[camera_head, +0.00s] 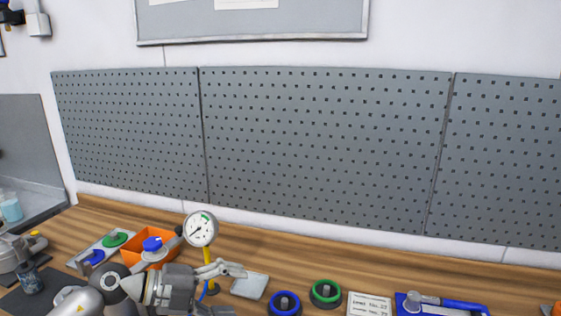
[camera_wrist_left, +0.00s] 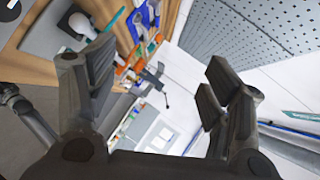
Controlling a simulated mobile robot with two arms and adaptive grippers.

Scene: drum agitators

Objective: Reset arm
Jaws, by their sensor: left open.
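My left arm comes in from the lower left in the head view. My left gripper (camera_head: 232,270) is over the wooden bench (camera_head: 285,254), near a round dial gauge (camera_head: 200,229) on a yellow stem. In the left wrist view my left gripper (camera_wrist_left: 157,85) has its fingers spread wide apart. Nothing is held between them; the bench and room show in the gap. My right gripper is not in either view.
Around the arm are an orange bin (camera_head: 150,240), a white pad (camera_head: 249,286), a blue ring part (camera_head: 285,303) and a green ring part (camera_head: 325,292). A blue tray (camera_head: 408,304) lies further right. Grey pegboard (camera_head: 325,150) stands behind; space above the bench is clear.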

